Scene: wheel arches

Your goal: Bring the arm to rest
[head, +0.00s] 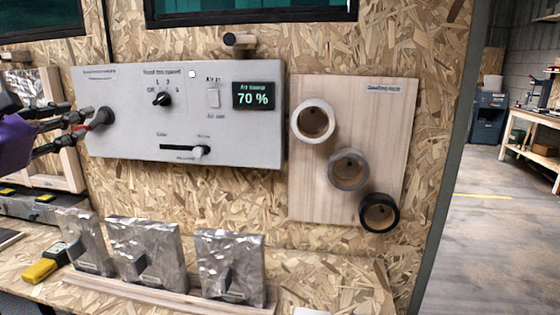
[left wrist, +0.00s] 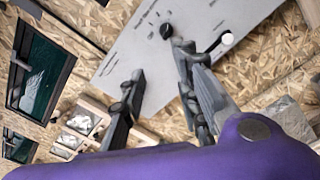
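My left gripper (head: 84,132) comes in from the left in the head view, in front of the left end of a light grey control panel (head: 235,137). Its two dark fingers stand apart with nothing seen between them. The left wrist view also shows the open fingers (left wrist: 160,72), with the panel (left wrist: 135,48) beyond. A dark round knob (head: 105,116) with a red part beside it is close to the fingertips in the head view; I cannot tell whether they touch. My right gripper is in neither view.
The panel has a black dial (head: 162,99), a white slider knob (head: 200,151) and a display reading 70 % (head: 254,96). A wooden board (head: 342,108) with three rings is to its right. Silvery blocks (head: 146,251) stand in a wooden rack below. Open floor (head: 500,230) lies at far right.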

